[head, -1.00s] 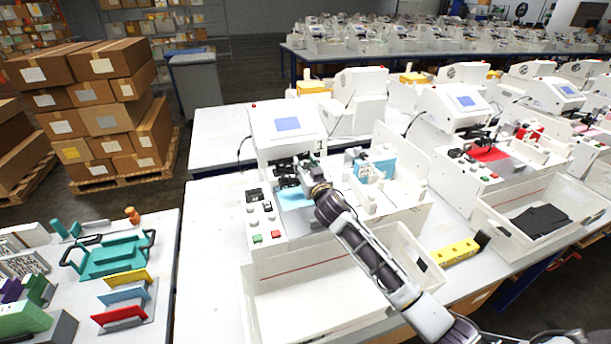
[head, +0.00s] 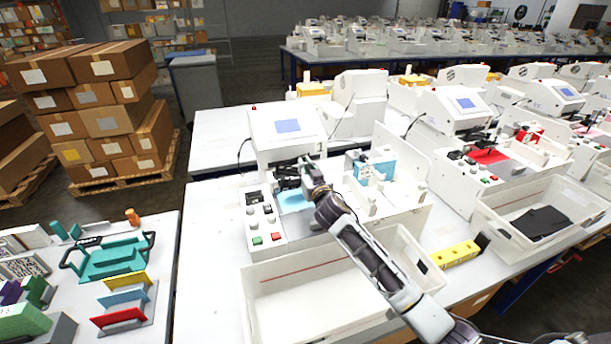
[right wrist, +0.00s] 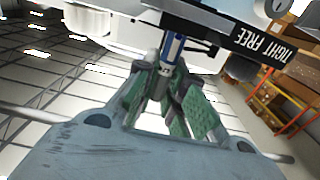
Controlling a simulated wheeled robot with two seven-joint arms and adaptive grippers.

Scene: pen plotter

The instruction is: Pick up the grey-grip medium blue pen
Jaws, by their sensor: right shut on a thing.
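The pen (right wrist: 174,47) shows in the right wrist view, with a blue barrel and a greyish lower part. Its upper end is at the white plotter head, beside a black label (right wrist: 262,45) reading TIGHT and FREE. My right gripper (right wrist: 167,75) is shut on the pen's lower part between its green-grey finger pads. In the head view my right gripper (head: 296,181) is at the plotter's dark carriage, above a light blue sheet; the pen cannot be made out there. I cannot tell whether the pen is still seated in the holder. My left gripper is not in view.
The plotter (head: 288,127) has a screen and a button panel (head: 262,218) left of my gripper. A white bin (head: 300,299) stands in front. A neighbouring plotter with a red sheet (head: 489,156) is at the right. A yellow block (head: 455,254) lies between bins.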

